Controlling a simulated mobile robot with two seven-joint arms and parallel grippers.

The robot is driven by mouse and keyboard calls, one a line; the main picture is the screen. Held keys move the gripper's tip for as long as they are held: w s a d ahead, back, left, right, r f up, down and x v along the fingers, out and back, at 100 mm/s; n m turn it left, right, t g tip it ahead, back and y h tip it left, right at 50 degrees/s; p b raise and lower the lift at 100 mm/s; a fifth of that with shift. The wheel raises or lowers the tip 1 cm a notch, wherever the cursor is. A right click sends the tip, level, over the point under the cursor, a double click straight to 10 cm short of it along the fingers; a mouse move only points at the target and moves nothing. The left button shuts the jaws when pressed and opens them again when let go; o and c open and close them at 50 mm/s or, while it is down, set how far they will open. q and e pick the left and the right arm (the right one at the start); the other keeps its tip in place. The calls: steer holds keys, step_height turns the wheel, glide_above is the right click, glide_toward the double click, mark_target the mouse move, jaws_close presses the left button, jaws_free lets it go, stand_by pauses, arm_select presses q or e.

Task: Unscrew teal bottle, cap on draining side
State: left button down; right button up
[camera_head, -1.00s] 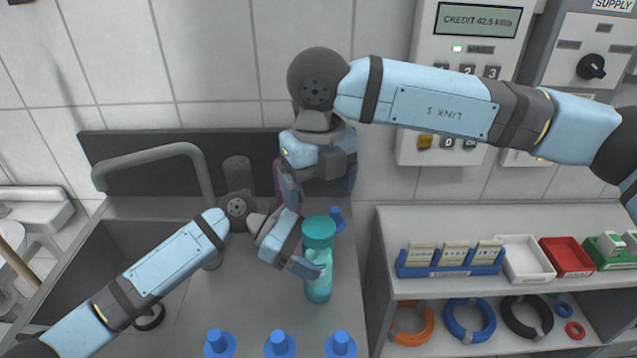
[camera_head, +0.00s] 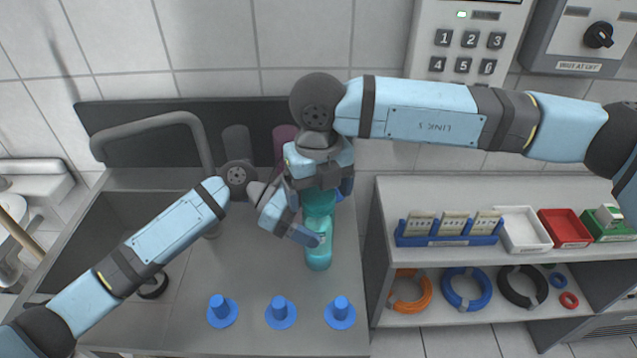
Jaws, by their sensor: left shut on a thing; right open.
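The teal bottle (camera_head: 319,258) stands upright on the grey draining side (camera_head: 250,268), right of the sink. My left gripper (camera_head: 312,238) is shut on the bottle's body from the left. My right gripper (camera_head: 322,188) is open and points down over the bottle's top. Its fingers are around or just above the teal cap (camera_head: 319,203), which is partly hidden by the gripper. I cannot tell whether the fingers touch the cap.
Several blue pegs (camera_head: 281,311) stand along the front of the draining side. Grey and purple cylinders (camera_head: 284,142) stand behind. The sink (camera_head: 100,245) with its tap (camera_head: 150,131) is at left. Shelves with trays (camera_head: 524,231) and coils (camera_head: 466,289) are at right.

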steer(key=shift+c, duration=0.4)
steer(key=c, duration=0.9)
steer(key=n, duration=0.4)
steer(key=shift+n, duration=0.3)
steer(key=n, duration=0.5)
steer(key=shift+n, duration=0.3)
steer(key=o, duration=1)
steer(key=shift+r, duration=0.15)
